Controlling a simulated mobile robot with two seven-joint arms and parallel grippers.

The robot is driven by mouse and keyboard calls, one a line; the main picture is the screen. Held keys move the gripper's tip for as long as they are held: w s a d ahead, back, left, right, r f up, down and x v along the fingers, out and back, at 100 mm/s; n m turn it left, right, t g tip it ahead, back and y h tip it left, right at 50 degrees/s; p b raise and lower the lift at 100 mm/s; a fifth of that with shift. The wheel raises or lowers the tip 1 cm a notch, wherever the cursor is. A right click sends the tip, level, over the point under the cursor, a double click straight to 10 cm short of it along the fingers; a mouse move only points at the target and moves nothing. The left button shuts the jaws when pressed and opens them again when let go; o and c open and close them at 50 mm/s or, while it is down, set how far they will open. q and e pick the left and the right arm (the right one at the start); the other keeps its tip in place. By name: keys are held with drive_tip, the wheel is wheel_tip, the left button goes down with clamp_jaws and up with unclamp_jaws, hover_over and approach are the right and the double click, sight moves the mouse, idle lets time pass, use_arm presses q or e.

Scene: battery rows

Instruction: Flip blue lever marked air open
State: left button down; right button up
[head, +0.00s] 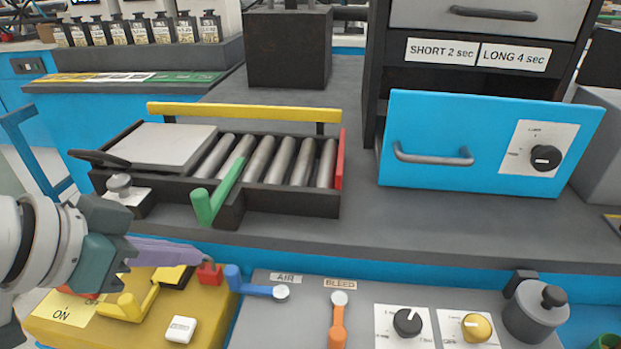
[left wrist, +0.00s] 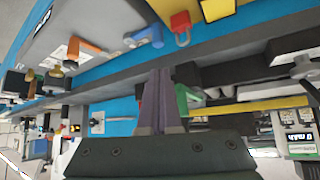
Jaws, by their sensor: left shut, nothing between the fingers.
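The blue lever (head: 250,288) lies sideways on the grey front panel, its round pivot at the right end. The AIR label (head: 286,279) is just above it. In the left wrist view the blue lever (left wrist: 148,37) shows near the top. My left gripper (head: 203,256) comes in from the left with its purple fingers shut and empty. The fingertips are left of and above the lever's blue knob, apart from it. The closed fingers also show in the left wrist view (left wrist: 160,75). My right gripper is in neither view.
An orange lever (head: 337,325) under the BLEED label stands right of the blue one. A red padlock (head: 209,273) and a yellow box (head: 60,318) with a yellow lever lie below my left gripper. A roller tray (head: 270,202) with a green handle is behind.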

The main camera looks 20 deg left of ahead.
sight(233, 266)
use_arm(q)
drive_tip(key=b+x, duration=0.3)
drive_tip(key=x, duration=0.5)
drive_tip(key=shift+w+f, duration=0.2)
drive_tip(key=shift+f, duration=0.15)
drive_tip(key=shift+w+d+f+b, duration=0.2)
drive_tip(key=shift+w+f+b, duration=0.15)
drive_tip(key=shift+w+f, duration=0.1)
drive_tip(key=shift+a+r, duration=0.1)
